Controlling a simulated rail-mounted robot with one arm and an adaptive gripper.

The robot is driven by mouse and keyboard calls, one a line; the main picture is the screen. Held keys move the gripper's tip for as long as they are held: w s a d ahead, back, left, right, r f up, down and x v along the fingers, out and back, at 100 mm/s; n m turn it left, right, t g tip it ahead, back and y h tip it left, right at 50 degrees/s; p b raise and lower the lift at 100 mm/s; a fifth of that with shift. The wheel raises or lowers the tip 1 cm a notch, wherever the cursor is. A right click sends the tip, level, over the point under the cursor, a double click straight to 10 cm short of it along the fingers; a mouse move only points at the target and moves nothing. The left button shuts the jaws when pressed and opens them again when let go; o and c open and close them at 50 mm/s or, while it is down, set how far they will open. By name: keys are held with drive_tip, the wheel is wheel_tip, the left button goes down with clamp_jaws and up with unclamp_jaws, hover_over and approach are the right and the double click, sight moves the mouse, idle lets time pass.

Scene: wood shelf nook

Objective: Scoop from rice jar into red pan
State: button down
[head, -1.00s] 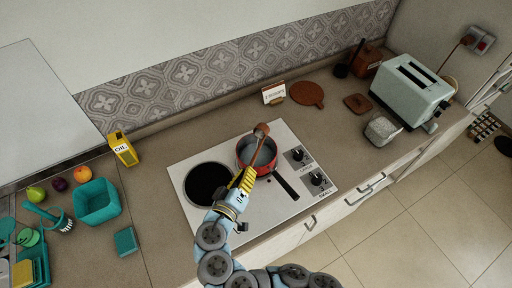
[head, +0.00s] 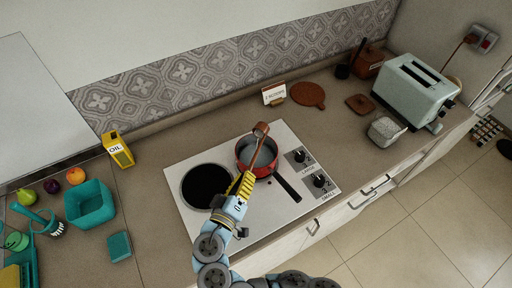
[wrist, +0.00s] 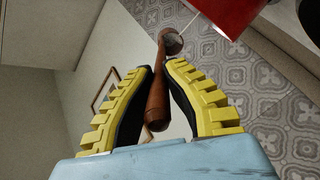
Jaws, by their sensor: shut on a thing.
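My gripper (head: 248,180) is shut on the brown handle of a wooden scoop (head: 261,128). In the wrist view my gripper (wrist: 160,68) has its two yellow-ridged fingers on either side of the scoop (wrist: 158,98). The scoop's bowl is over the far rim of the red pan (head: 270,168); its contents are unclear. The pan sits on the cooktop, black handle toward the lower right. Its red side shows at the top of the wrist view (wrist: 228,12). A small open glass jar (head: 386,131), probably the rice jar, stands in front of the toaster.
The white cooktop (head: 222,229) has a bare black burner left of the pan. A toaster (head: 415,88), brown lid (head: 361,104), round board (head: 309,95) and card holder (head: 274,94) stand to the right and behind. A yellow oil box (head: 118,150) and teal bin (head: 90,204) are left.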

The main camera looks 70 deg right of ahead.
drive_tip(key=shift+f+b, duration=0.45)
drive_tip(key=shift+b, duration=0.1)
drive_tip(key=shift+a+f+h, duration=0.1)
drive_tip(key=shift+h, duration=0.2)
drive_tip(key=shift+f+b, duration=0.1)
drive_tip(key=shift+b, duration=0.4)
drive_tip(key=shift+f+h+b, duration=0.3)
drive_tip(key=shift+b, duration=0.25)
